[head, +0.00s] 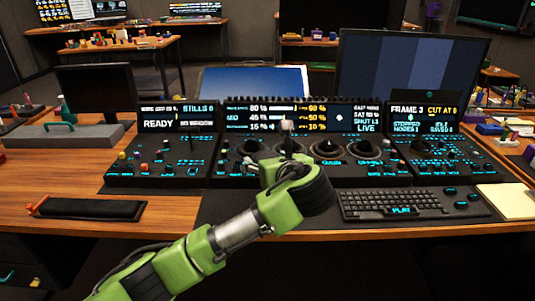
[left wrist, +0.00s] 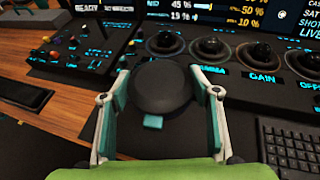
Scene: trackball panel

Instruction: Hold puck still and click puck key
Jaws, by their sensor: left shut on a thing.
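The puck (left wrist: 161,88) is a dark round disc, seen in the left wrist view between the two pale fingers of my left gripper (left wrist: 159,84). The fingers are shut on its left and right sides. A small teal key (left wrist: 153,121), which looks like the puck key, sits just at the puck's near side, between the fingers and touched by neither. In the head view my left arm and wrist hide the puck and the key. My right gripper shows in neither view.
Behind the puck is a row of dark trackballs (left wrist: 208,48) on the console. A black keyboard (head: 402,204) lies to the right and a black wrist rest (head: 90,208) to the left. Display strips (head: 300,117) rise behind.

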